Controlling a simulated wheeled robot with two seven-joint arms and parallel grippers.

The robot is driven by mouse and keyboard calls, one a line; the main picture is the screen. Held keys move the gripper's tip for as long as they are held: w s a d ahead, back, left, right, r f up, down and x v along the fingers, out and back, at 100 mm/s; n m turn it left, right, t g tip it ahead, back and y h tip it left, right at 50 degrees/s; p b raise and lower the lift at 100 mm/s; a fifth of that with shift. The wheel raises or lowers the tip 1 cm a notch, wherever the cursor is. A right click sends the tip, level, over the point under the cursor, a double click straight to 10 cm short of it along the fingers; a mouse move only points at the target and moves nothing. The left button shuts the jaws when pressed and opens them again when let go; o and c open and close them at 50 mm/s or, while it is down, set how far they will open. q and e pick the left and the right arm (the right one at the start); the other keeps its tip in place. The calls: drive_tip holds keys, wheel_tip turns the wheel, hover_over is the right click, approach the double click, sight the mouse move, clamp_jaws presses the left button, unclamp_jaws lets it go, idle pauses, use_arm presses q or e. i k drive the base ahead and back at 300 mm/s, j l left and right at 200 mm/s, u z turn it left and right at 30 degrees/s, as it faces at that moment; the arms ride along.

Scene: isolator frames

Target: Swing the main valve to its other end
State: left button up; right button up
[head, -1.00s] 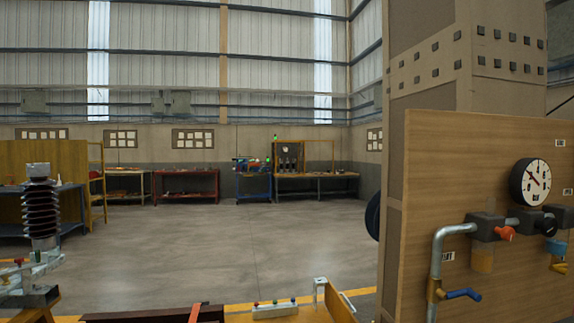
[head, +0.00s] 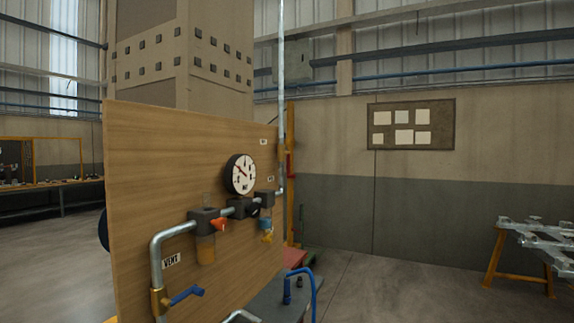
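A wooden panel (head: 140,150) stands in the middle left of the head view with a grey pipe run across its face. A brass valve (head: 158,302) with a blue lever (head: 187,295) sits on the pipe's lower left leg, near a label that reads VENT (head: 171,260). A vertical pipe (head: 281,90) at the panel's far edge carries a brass-coloured fitting (head: 283,151), with a narrow red part (head: 290,165) beside it. I cannot tell which part is the main valve; the other labels are too small to read. Neither gripper is in view.
A round gauge (head: 241,174), an orange-red knob (head: 219,225) and a filter bowl (head: 206,248) are on the panel. A blue hose (head: 314,290) curves over a grey surface below it. A trestle (head: 520,255) stands at the right. The floor between is clear.

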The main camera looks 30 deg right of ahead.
sight(285, 152)
drive_tip(key=z, duration=0.95)
